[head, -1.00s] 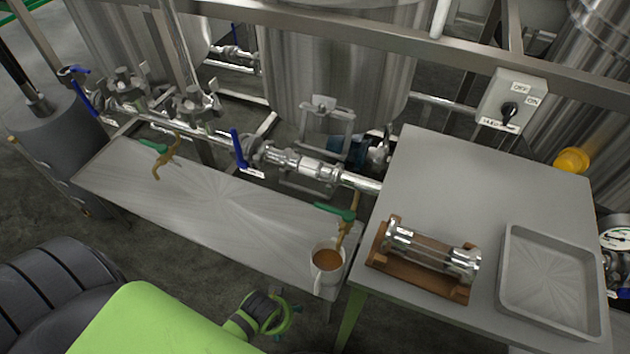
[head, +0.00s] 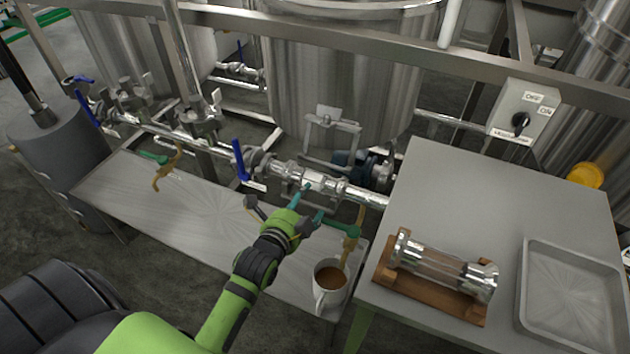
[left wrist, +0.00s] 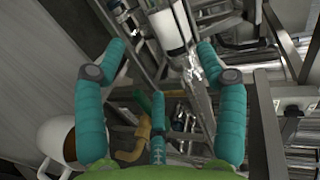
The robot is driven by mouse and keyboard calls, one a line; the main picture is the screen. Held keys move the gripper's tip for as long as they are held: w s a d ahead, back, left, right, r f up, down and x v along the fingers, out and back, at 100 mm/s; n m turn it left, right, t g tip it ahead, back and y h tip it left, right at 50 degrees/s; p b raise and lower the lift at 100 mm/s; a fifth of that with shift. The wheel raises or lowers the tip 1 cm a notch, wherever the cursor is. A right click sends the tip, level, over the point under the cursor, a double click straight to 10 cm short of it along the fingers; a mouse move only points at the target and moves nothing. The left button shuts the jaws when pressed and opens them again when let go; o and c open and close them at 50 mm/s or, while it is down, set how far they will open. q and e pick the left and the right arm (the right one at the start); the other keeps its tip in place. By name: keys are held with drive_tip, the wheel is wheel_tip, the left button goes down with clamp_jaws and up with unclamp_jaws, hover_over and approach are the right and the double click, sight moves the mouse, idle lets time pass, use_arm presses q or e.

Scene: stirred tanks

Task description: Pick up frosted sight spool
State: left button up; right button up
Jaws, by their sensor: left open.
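A pale, whitish spool (head: 313,181) sits in the pipe line in front of the middle tank, between metal fittings; it looks like the frosted sight spool. In the left wrist view a white cylinder (left wrist: 172,30), apparently the same spool, lies beyond the fingertips. My left gripper (head: 290,205) is open and empty, just in front of and below the pipe line. Its teal fingers (left wrist: 161,62) are spread in the left wrist view, apart from the spool. A clear glass spool (head: 440,266) with metal ends lies in a wooden cradle (head: 428,293) on the right table. My right gripper is not in view.
A mug of brown liquid (head: 330,285) stands on the low bench (head: 215,205), near a green-handled tap (head: 343,231). A blue-handled valve (head: 240,160) rises left of the spool. An empty grey tray (head: 572,300) sits on the right table (head: 450,190). A switch box (head: 523,111) hangs behind.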

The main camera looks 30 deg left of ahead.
sight(311, 188)
use_arm(q)
drive_tip(key=shift+w+a+r+m, duration=0.2)
drive_tip(key=shift+w+m, duration=0.2)
drive_tip(key=shift+w, duration=0.15)
drive_tip(key=x, duration=0.5)
drive_tip(key=shift+w+a+f+b, duration=0.1)
drive_tip(key=shift+w+a+b, duration=0.05)
drive_tip(key=shift+a+b, duration=0.2)
drive_tip(key=shift+w+f, duration=0.15)
drive_tip(key=shift+w, duration=0.35)
drive_tip(key=c, duration=1.1)
drive_tip(key=shift+c, duration=0.5)
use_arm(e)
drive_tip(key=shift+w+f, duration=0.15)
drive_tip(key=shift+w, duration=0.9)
